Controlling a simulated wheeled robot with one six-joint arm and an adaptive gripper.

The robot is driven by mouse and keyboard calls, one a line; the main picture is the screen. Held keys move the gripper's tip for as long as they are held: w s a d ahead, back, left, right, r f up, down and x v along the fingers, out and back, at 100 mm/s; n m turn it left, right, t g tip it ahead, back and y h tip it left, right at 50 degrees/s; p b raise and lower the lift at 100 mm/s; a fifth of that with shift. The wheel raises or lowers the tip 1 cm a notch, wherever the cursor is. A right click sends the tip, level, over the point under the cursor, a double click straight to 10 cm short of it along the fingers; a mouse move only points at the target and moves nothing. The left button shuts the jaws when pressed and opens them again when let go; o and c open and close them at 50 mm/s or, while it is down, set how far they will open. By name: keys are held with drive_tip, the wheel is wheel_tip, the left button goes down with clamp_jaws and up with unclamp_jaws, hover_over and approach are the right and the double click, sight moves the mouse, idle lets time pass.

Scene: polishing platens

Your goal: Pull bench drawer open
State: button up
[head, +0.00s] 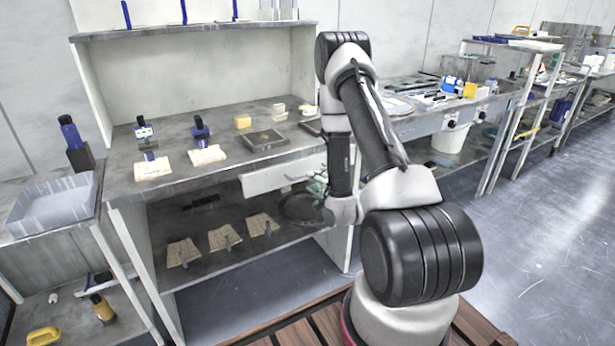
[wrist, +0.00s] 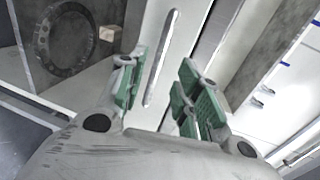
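The bench drawer has a white front (head: 270,176) below the grey bench top in the head view. The front also shows in the wrist view (wrist: 187,44). A long slim grey handle (wrist: 162,55) runs along it. My gripper (wrist: 163,90) has two green-padded fingers set apart, one on each side of the handle's line. The handle's near end lies between or just beyond the fingertips; I cannot tell if they touch it. In the head view my gripper (head: 314,186) is small and partly hidden by my arm, at the right end of the drawer front.
The bench top (head: 225,130) holds stamp-like tools, pale pads and a dark tray (head: 264,140). A lower shelf (head: 212,262) under the drawer holds several pale pads. A grey bin (head: 55,205) stands at the left. Open floor (head: 545,230) lies at the right.

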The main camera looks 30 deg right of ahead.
drive_tip(key=x, duration=0.7)
drive_tip(key=shift+w+f, duration=0.1)
drive_tip(key=shift+w, duration=0.25)
clamp_jaws()
